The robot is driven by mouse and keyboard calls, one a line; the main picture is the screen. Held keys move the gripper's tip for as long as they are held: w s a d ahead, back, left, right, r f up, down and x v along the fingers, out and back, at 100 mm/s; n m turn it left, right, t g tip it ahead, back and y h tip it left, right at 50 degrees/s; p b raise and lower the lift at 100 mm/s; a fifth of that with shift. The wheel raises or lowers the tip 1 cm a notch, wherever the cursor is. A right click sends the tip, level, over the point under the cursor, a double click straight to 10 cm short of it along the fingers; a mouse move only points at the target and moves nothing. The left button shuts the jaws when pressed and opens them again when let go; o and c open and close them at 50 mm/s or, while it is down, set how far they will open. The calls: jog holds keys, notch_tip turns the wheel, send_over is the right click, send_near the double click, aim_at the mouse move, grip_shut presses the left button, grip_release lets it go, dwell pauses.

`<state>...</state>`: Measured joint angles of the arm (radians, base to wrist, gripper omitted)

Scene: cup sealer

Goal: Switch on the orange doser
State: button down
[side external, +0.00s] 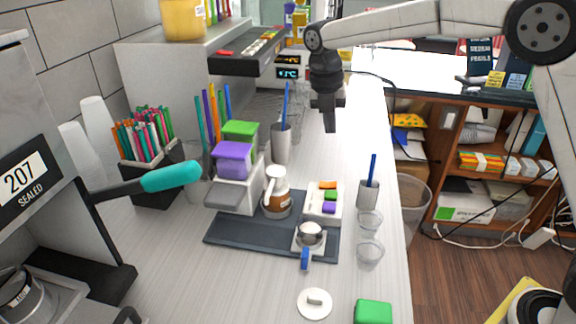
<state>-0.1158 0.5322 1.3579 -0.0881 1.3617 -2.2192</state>
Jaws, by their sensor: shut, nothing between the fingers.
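My gripper (331,126) hangs pointing down over the far part of the white counter, shut and empty. It is apart from everything around it. A small white panel (337,214) stands at the right end of the dark mat, with an orange block (328,185), a green block (330,195) and a purple block (329,207) in a row. The panel is below and nearer the camera than my gripper. A white machine (237,195) on the mat's left carries a purple-lidded box (233,158) and a green-lidded box (240,130). I see no orange-lidded box there.
A pump bottle (276,196) stands between machine and panel. Cups with blue sticks (280,143) (368,192) and clear cups (370,252) stand nearby. A sealer with a teal handle (170,177) fills the left. The far right of the counter is fairly clear.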

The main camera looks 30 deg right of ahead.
aim_at(334, 183)
jog(key=f, duration=0.4)
jog(key=s+d+f, duration=0.1)
jog(key=f, duration=0.8)
jog(key=shift+s+d+f, duration=0.15)
jog(key=shift+d+f, duration=0.05)
jog(key=shift+f, duration=0.1)
